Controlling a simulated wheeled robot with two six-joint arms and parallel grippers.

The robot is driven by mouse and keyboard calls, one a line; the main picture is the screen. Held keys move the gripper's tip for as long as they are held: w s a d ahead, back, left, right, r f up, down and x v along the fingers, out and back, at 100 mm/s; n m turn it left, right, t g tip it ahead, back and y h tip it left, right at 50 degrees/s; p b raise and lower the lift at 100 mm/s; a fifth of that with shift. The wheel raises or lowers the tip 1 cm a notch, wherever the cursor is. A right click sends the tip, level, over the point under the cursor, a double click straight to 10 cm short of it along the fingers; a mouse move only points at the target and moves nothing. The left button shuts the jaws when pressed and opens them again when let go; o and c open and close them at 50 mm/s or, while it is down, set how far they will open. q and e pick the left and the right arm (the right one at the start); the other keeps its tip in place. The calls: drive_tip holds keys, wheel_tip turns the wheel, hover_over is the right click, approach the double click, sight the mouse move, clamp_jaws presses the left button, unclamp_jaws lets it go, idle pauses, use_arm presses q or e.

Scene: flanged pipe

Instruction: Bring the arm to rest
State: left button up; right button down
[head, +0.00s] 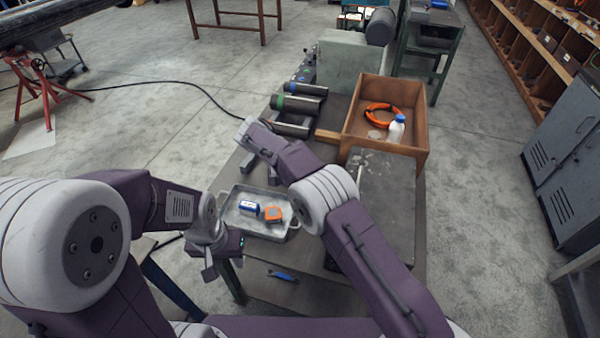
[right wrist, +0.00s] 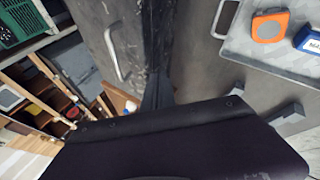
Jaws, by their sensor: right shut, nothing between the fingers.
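My left gripper (head: 210,268) hangs at the end of the left arm, beside the near left corner of a grey metal tray (head: 238,221). Its fingertips are small and partly hidden, so its opening is unclear. My right arm reaches up over the bench from the bottom right, bent at a white joint. The right gripper is shut and holds nothing. My dark purple housing fills the bottom of the right wrist view.
The tray holds a blue box (head: 249,207) and an orange device (head: 273,214). Grey blocks (right wrist: 287,113) stand beside it. A wooden box (head: 418,145) holds an orange ring (head: 382,115) and a white bottle (head: 396,130). A cabinet (head: 565,150) stands right.

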drive_tip(key=w+d+r+m, duration=0.2)
drive_tip(key=w+d+r, duration=0.1)
drive_tip(key=d+r, duration=0.4)
drive_tip(key=s+d+r+m+g+y+b, duration=0.1)
drive_tip(key=s+d+r+m+g+b, duration=0.1)
drive_tip(key=s+d, duration=0.6)
drive_tip(key=s+d+f+g+y+b, duration=0.1)
drive_tip(key=s+d+f+y, duration=0.15)
drive_tip(key=s, duration=0.25)
drive_tip(key=s+d+f+y, duration=0.1)
drive_tip(key=s+d+f, duration=0.2)
drive_tip(key=s, duration=0.2)
drive_tip(key=s+a+f+n+y, duration=0.2)
drive_tip(key=s+a+f, duration=0.2)
drive_tip(key=s+f, duration=0.6)
drive_tip(key=shift+s+n+t, duration=0.2)
drive_tip(key=shift+n+t, duration=0.2)
